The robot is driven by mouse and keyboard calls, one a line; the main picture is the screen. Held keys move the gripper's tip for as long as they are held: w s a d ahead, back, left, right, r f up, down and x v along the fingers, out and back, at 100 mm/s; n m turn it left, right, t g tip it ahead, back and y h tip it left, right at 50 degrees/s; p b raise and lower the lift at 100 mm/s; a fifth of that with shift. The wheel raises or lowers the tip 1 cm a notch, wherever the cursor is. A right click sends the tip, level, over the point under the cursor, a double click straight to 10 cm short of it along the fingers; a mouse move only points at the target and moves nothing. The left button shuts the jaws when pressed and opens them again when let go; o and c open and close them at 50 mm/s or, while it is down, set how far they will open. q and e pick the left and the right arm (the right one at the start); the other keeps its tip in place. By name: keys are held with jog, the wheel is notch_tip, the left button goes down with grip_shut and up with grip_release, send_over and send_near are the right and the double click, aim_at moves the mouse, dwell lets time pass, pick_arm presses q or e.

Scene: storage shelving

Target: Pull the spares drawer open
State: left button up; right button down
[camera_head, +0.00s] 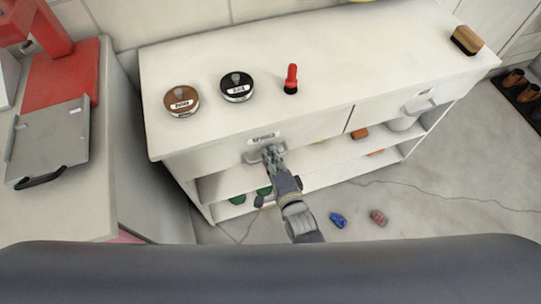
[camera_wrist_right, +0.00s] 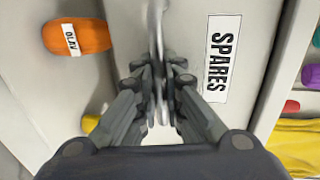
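The spares drawer (camera_head: 310,130) is the left drawer in the white shelf unit. It looks closed, its front about level with the unit. Its SPARES label (camera_wrist_right: 222,55) reads clearly in the right wrist view. A metal bar handle (camera_head: 249,159) is fixed to the drawer front below the label. My right gripper (camera_head: 272,152) is at this handle. In the right wrist view the fingers (camera_wrist_right: 160,80) close in on both sides of the thin handle (camera_wrist_right: 158,30) and appear to grip it. The handle's part between the fingers is partly hidden. My left gripper is in neither view.
On the unit's top stand a brown tin (camera_head: 181,101), a black tin (camera_head: 237,86), a red torch (camera_head: 291,79) and a brush (camera_head: 466,40). A second drawer (camera_head: 385,108) is at right. A blue item (camera_head: 338,220) and a red item (camera_head: 379,217) lie on the floor.

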jog(key=f+p+v, duration=0.2)
jog(key=p+v, duration=0.1)
jog(key=v, duration=0.8)
jog(key=s+f+p+v, duration=0.1)
jog(key=f+p+v, duration=0.2)
jog(key=v, duration=0.9)
jog(key=shift+d, duration=0.2)
jog(key=shift+r, duration=0.1)
jog(key=c, duration=2)
grip_release()
jog(key=shift+s, duration=0.15)
jog(key=v, duration=1.2)
